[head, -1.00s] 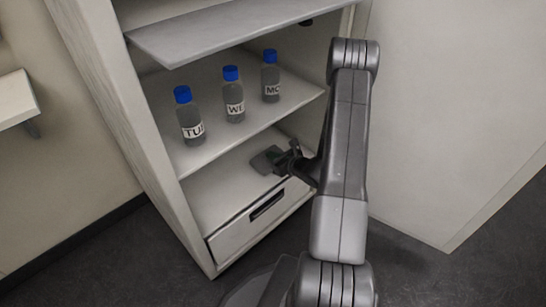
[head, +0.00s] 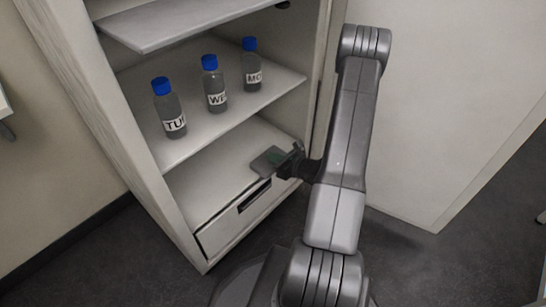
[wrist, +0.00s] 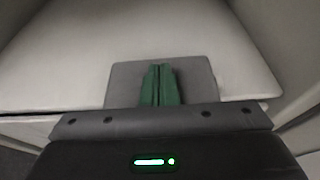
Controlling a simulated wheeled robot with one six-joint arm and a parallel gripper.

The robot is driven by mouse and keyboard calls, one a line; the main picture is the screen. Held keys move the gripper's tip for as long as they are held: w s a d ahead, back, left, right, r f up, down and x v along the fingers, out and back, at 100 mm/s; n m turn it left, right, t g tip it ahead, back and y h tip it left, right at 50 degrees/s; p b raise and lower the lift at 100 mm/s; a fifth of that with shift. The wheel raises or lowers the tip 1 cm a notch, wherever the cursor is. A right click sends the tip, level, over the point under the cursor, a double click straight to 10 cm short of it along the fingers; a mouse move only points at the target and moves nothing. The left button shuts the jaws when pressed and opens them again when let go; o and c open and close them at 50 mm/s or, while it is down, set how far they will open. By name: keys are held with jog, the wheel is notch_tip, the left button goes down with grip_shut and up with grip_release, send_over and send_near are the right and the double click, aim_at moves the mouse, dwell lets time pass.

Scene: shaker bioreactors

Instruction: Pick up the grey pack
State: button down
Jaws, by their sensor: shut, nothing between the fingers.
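The grey pack (head: 265,162) is a flat, dark grey slab at the front edge of the lowest surface in the cabinet, above the drawer. In the wrist view the pack (wrist: 124,82) lies behind and to both sides of my fingers; its near edge is hidden by my gripper body. My gripper (head: 279,158) is at the pack's right side in the head view. In the wrist view its green fingers (wrist: 160,83) are shut together in front of the pack, with nothing seen between them. I cannot tell whether they touch the pack.
Several surfaces surround the pack: the drawer front (head: 235,222) below, and the middle shelf (head: 215,120) above with three blue-capped bottles (head: 216,88). The cabinet's left wall (head: 95,125) stands to the left. The white surface behind the pack is bare.

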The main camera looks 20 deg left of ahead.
jog(key=shift+d+r, duration=0.1)
jog(key=shift+r, duration=0.2)
jog(key=shift+d, duration=0.1)
jog(key=shift+d, duration=0.1)
